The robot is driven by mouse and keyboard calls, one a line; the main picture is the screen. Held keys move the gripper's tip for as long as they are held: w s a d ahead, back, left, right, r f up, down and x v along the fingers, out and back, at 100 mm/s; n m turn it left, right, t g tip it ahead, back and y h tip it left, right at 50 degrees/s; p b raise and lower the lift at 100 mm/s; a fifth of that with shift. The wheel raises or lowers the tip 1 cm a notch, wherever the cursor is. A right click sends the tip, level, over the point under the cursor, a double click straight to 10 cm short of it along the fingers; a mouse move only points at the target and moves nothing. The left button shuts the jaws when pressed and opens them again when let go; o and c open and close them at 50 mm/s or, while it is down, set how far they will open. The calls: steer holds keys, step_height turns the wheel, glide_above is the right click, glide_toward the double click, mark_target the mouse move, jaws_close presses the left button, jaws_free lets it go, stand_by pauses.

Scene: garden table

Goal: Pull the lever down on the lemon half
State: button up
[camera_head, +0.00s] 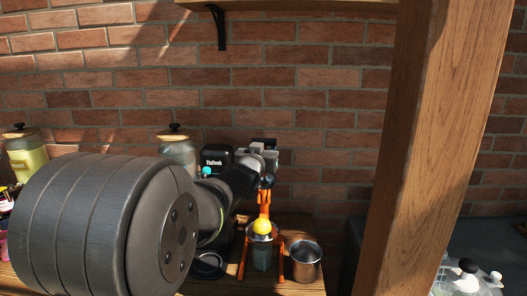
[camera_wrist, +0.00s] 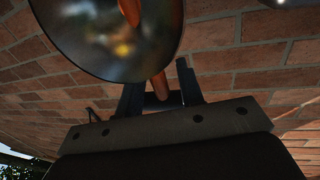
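An orange juicer press (camera_head: 241,262) stands on the wooden table in the head view. A yellow lemon half (camera_head: 262,227) sits in it, cut face not clear to see. The orange lever (camera_head: 264,200) stands up behind the lemon, its upper end partly hidden by my gripper (camera_head: 268,165). In the wrist view, my gripper's two dark fingers (camera_wrist: 160,90) are apart. The lever's orange bar (camera_wrist: 158,84) shows between them with a gap at each side; contact does not show. A shiny round metal part (camera_wrist: 105,35) fills the upper left there, with a yellow reflection.
A metal cup (camera_head: 304,262) stands right of the press. A glass (camera_head: 262,258) is under it. A dark machine (camera_head: 216,157) and a lidded jar (camera_head: 178,150) stand behind. A wooden post (camera_head: 415,150) rises on the right. A brick wall (camera_head: 320,120) closes the back.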

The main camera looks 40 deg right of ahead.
jaws_close()
steer(key=shift+s+a+f+t+h, duration=0.2)
steer(key=shift+s+a+t+h, duration=0.25)
steer(key=shift+s+a, duration=0.35)
steer(key=s+a+f+m+t+h, duration=0.1)
steer(key=s+a+f+h, duration=0.2)
steer(key=f, duration=0.4)
steer(key=s+a+f+m+t+h, duration=0.1)
steer(key=s+a+f+h, duration=0.2)
steer(key=s+a+f, duration=0.3)
steer(key=shift+s+a+f, duration=0.3)
steer(key=shift+s+f, duration=0.1)
steer(key=shift+f, duration=0.4)
steer(key=shift+m, duration=0.3)
